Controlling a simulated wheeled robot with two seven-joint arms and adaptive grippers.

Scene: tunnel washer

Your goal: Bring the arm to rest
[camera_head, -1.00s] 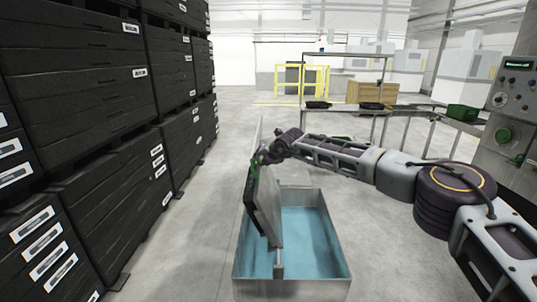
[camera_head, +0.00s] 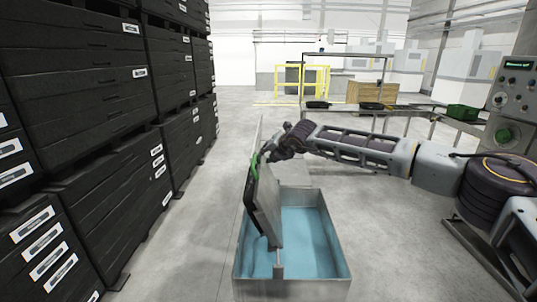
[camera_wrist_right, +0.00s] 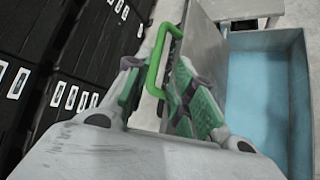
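My right arm reaches in from the right in the head view. The panel stands steeply raised over a grey metal tank (camera_head: 292,290) with a blue inside. In the right wrist view, the two green-padded fingers (camera_wrist_right: 160,78) are spread apart, with the green handle (camera_wrist_right: 156,57) between and just beyond them. I cannot tell whether a finger touches the handle. My left gripper does not show.
Stacked black crates (camera_head: 85,130) line the left side. A control panel (camera_head: 513,100) stands at the right, with a metal table (camera_head: 415,108) holding dark trays and a green bin (camera_head: 462,112). Yellow railing (camera_head: 318,78) is farther back. The floor aisle behind the tank is clear.

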